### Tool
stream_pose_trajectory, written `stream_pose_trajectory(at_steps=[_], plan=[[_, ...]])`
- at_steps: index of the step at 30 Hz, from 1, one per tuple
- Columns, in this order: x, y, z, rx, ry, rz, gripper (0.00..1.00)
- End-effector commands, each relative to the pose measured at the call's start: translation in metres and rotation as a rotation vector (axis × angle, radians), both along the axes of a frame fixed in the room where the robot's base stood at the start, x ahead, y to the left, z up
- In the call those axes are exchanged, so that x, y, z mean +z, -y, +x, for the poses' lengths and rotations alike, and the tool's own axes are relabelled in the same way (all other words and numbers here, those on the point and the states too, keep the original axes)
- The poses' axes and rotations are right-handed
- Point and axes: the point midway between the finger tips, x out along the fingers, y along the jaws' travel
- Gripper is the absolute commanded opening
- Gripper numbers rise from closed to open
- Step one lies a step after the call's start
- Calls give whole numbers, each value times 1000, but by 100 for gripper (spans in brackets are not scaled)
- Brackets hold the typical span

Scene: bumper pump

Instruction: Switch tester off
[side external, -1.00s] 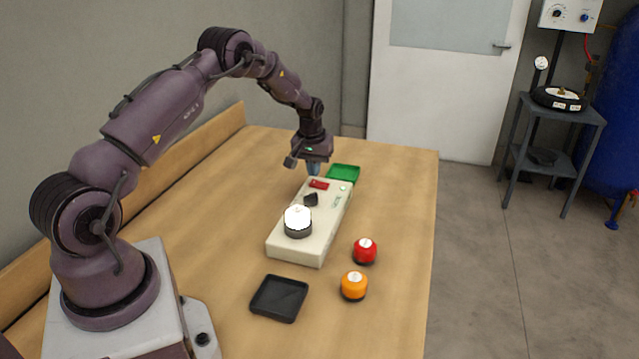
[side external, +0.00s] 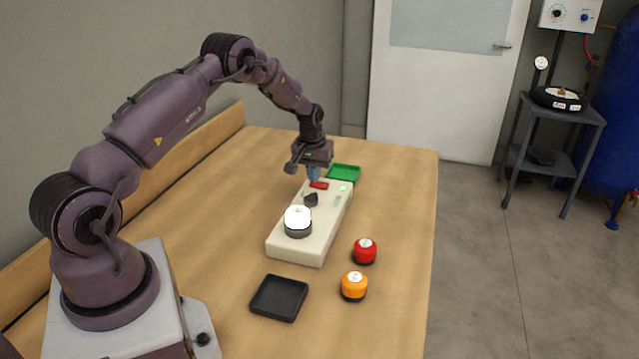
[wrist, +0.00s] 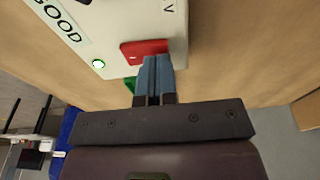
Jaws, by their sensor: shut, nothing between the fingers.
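The tester (side external: 311,240) is a long cream box on the wooden table. A white lamp cap (side external: 298,216) sits on a dark ring at its near end and looks bright. A black knob (side external: 311,199) is behind it. The red switch (side external: 319,185) is near the far end, and it also shows in the wrist view (wrist: 141,50). A small green light (wrist: 98,64) glows beside the word GOOD. My gripper (side external: 314,181) is shut and empty, pointing down at the red switch. In the wrist view its blue fingertips (wrist: 155,62) are at the switch's edge; I cannot tell whether they touch it.
A green tray (side external: 344,173) lies behind the tester. A black tray (side external: 279,298) lies in front. The table (side external: 400,200) is clear on the right.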

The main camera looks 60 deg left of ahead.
Motion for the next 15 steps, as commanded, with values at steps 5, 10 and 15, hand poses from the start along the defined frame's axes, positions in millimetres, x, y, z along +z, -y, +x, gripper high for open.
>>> stream_pose_trajectory(at_steps=[5, 10, 15], plan=[[-3, 0, 0, 0, -1, -1, 0], [-6, 0, 0, 0, -1, -1, 0], [-8, 0, 0, 0, 0, 0, 0]])
